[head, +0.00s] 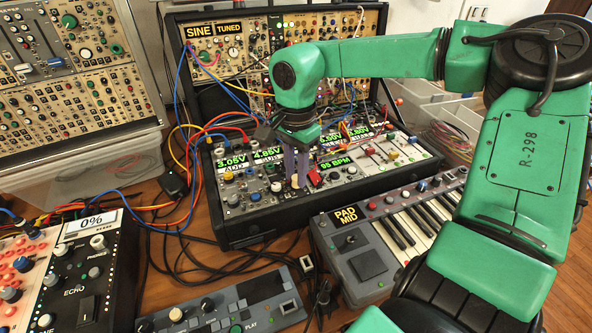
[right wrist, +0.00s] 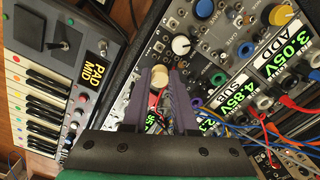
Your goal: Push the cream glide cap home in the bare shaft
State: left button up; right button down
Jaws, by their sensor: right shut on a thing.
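My right gripper (head: 296,180) reaches down over the middle of the lit synth case (head: 232,222), its purple fingers pointing at the panel. In the right wrist view, the right gripper (right wrist: 160,72) is shut on the cream glide cap (right wrist: 157,76), a small pale round piece between the fingers near their tips. I cannot tell whether the cap touches the panel or sits on a shaft. The bare shaft cannot be made out; the fingers and cap may hide it. My left gripper is not in view.
A white-capped knob (right wrist: 180,46) stands close beyond the fingertips. Patch cables (head: 205,135) crowd the case's left and back. A keyboard (head: 385,240) stands to the right front, and a grey-blue unit (head: 225,305) lies in front. A taller case (head: 225,45) rises behind.

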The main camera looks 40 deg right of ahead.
aim_at(296, 178)
jog(key=c, duration=0.6)
grip_release()
jog(key=shift+f, duration=0.1)
notch_tip(296, 178, up, 15)
jog(key=shift+f+p, duration=0.2)
jog(key=shift+p, duration=0.75)
jog(key=shift+r, duration=0.1)
